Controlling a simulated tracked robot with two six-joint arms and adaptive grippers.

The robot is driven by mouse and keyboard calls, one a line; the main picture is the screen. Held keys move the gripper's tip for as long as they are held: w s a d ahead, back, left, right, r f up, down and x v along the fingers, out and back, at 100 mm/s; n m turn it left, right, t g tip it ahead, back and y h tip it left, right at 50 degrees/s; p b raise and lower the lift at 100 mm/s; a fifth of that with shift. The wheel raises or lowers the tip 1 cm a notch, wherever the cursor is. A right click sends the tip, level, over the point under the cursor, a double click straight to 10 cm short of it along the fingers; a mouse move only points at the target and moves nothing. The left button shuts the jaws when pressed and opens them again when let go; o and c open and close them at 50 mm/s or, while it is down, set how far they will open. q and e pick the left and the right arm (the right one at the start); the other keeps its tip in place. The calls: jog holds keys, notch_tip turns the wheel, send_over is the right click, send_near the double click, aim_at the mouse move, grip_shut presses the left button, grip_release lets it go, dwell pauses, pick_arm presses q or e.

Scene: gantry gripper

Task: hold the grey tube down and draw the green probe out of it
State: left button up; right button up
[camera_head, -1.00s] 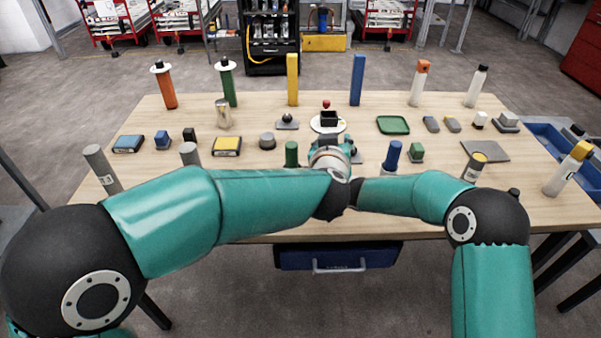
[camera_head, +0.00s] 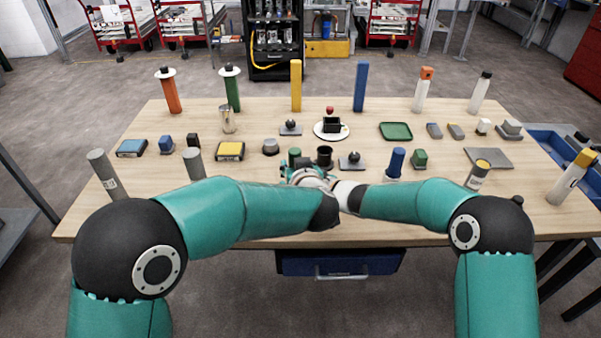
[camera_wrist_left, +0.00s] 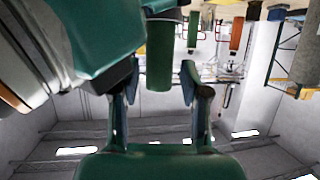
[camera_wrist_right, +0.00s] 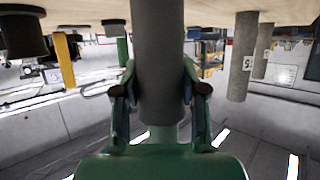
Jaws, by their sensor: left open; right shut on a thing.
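The green probe (camera_head: 295,154) stands near the table's front, and its upper end shows in the head view just beyond my grippers. In the left wrist view the green probe (camera_wrist_left: 159,52) is between the fingers of my left gripper (camera_wrist_left: 160,76), which is open around it. In the right wrist view my right gripper (camera_wrist_right: 158,76) is shut on the grey tube (camera_wrist_right: 157,35), with one finger on each side. In the head view the tube and my right gripper are hidden behind my left gripper and wrist (camera_head: 302,173). How deep the probe sits in the tube cannot be seen.
A black cup (camera_head: 325,156) and a ball on a grey plate (camera_head: 352,160) are close on the right. A blue cylinder (camera_head: 396,162) stands farther right. Another grey cylinder (camera_head: 194,164) and a yellow block (camera_head: 230,150) are on the left.

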pick_arm(q)
jog(key=shift+x, duration=1.45)
